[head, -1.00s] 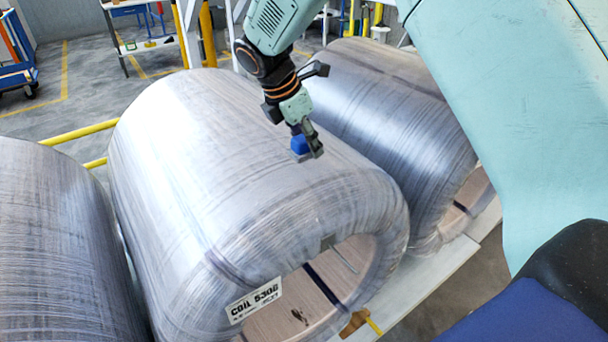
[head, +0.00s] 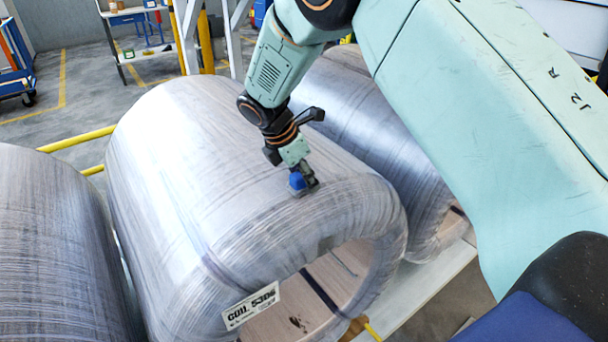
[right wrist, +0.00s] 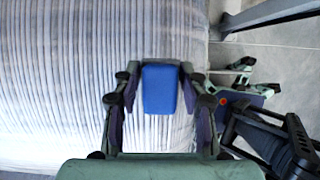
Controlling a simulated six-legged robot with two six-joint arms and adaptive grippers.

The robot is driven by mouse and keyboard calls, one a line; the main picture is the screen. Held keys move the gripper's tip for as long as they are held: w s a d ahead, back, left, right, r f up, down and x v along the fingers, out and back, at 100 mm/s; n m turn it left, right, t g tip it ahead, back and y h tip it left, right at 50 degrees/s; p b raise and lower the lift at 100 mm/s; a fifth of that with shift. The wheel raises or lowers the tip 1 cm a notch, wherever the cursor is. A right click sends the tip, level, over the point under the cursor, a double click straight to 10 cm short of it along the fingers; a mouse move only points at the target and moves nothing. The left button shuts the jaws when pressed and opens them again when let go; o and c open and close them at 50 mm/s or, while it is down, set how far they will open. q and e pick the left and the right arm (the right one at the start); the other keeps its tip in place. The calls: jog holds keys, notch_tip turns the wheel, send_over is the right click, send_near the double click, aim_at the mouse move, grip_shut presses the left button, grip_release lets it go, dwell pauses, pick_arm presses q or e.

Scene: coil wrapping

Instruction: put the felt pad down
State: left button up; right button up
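The felt pad (head: 297,181) is a small blue block at the tip of my right gripper (head: 307,180) in the head view. It is at the upper surface of the middle wrapped coil (head: 190,150), near the rounded front edge. In the right wrist view the blue pad (right wrist: 160,89) sits between the two fingers of my right gripper (right wrist: 160,70), which close on its sides. The coil's striped wrap (right wrist: 60,80) lies behind it. The pad's underside is hidden, so I cannot tell whether it touches the coil. My left gripper is out of view.
A second coil (head: 55,240) stands at the left and another (head: 345,95) behind at the right. The middle coil bears a label (head: 250,306) beside its open bore. A workbench (head: 140,45) stands far back.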

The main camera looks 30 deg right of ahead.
jog(key=o, duration=0.4)
jog(key=shift+d, duration=0.1)
jog(key=shift+r, duration=0.2)
jog(key=shift+w+a+r, duration=0.1)
jog(key=shift+a+r, duration=0.1)
jog(key=shift+r, duration=0.15)
jog(key=p+v, duration=0.1)
jog(key=v, duration=1)
jog(key=shift+r, duration=0.15)
